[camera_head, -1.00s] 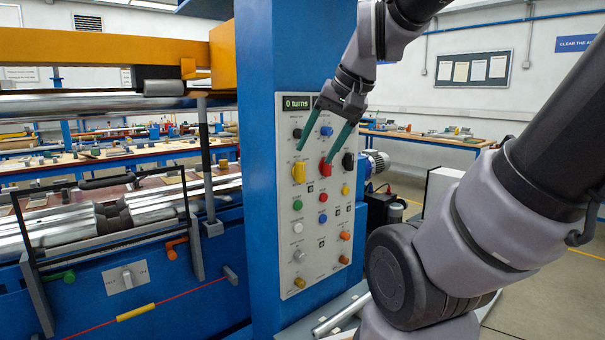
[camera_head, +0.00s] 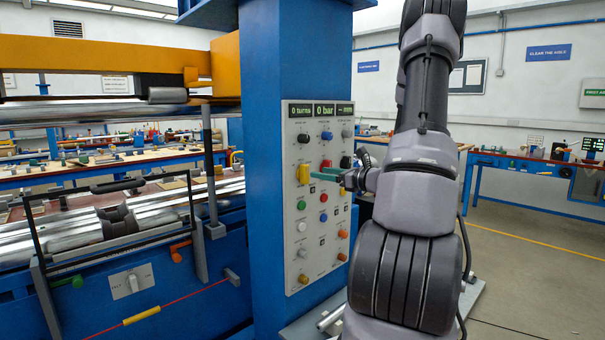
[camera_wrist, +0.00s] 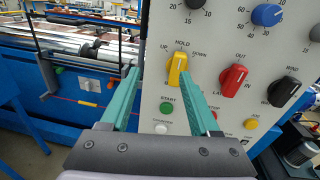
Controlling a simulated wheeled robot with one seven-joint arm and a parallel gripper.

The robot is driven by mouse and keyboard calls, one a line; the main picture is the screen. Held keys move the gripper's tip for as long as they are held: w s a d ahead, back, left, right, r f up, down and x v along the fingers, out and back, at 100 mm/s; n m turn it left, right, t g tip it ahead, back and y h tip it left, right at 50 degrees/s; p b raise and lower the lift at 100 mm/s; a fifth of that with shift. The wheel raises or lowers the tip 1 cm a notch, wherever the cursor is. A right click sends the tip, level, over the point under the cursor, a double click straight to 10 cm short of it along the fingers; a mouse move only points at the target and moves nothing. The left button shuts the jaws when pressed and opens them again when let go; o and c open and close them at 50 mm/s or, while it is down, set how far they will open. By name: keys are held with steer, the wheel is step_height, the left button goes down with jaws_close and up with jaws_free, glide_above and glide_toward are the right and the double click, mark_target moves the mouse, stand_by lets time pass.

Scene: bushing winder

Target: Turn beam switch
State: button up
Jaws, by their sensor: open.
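A yellow switch (camera_head: 303,173) sits on the grey control panel (camera_head: 293,240) of the blue column. In the wrist view the yellow switch (camera_wrist: 177,68) has the marks UP, HOLD and DOWN, and its handle points roughly at HOLD. My gripper (camera_head: 318,174) is open, with its teal fingers pointing at the panel just right of the yellow switch. In the wrist view my gripper (camera_wrist: 157,73) has the yellow switch close to its right fingertip. Nothing is held. I cannot tell whether a finger touches the switch.
A red switch (camera_wrist: 233,80) and a black switch (camera_wrist: 285,91) sit right of the yellow one. A green button (camera_wrist: 166,108) is below it. A blue knob (camera_head: 326,136) is higher up. A yellow beam (camera_head: 110,52) spans the machine at left.

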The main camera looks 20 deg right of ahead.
mark_target(308, 170)
steer(key=w, duration=0.3)
steer(key=w+f+m+h, duration=0.1)
steer(key=w, duration=0.3)
steer(key=w+a+m+t, duration=0.1)
steer(key=w, duration=0.2)
steer(key=shift+w+f+h, duration=0.15)
steer(key=shift+f+h, duration=0.05)
steer(key=shift+h, duration=0.1)
jaws_close()
